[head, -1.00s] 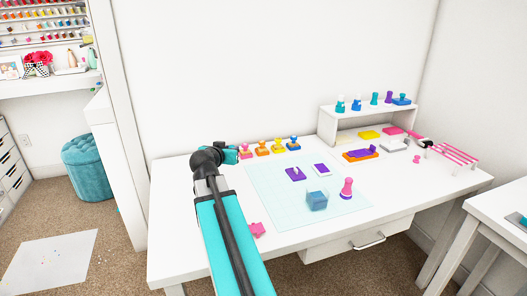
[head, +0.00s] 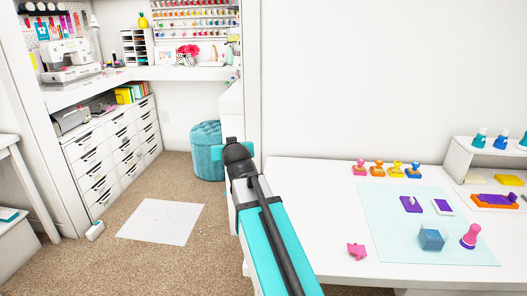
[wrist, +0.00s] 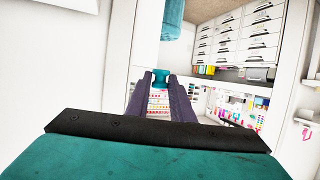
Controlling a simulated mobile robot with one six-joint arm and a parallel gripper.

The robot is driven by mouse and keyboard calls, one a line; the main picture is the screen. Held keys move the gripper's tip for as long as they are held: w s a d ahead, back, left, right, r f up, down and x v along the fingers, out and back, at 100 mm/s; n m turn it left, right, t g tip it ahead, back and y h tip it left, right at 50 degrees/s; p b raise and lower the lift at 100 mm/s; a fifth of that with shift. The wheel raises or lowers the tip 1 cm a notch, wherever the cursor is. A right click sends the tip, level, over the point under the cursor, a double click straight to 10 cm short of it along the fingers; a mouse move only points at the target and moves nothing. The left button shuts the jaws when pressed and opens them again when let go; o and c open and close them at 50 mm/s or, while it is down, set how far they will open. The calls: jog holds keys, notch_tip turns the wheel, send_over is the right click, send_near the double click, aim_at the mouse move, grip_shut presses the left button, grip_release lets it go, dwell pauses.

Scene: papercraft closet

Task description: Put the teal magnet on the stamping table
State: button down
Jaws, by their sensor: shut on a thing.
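In the wrist view my gripper (wrist: 160,84) is shut on a small teal piece (wrist: 160,76), which I take to be the teal magnet. It sits between the fingertips, clear of any surface. In the head view my arm hides the gripper and the magnet. The white stamping table (head: 310,205) is at the right, with a pale cutting mat (head: 390,235) on it. My arm reaches along its left edge.
Several stamps (head: 378,170) stand along the table's back. A pink piece (head: 356,250), a clear blue block (head: 431,238) and a pink stamp (head: 471,236) are nearer. A teal stool (head: 207,150), drawers (head: 112,150) and a paper sheet (head: 160,221) lie left. The table's left end is largely clear.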

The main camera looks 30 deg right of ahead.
jog(key=w+a+r+n+y, duration=0.1)
jog(key=a+r+n+y, duration=0.1)
jog(key=a, duration=0.9)
jog(key=shift+a+r+n+y, duration=0.3)
jog(key=shift+a+r+y, duration=0.1)
jog(key=shift+y, duration=0.2)
jog(key=shift+w, duration=0.1)
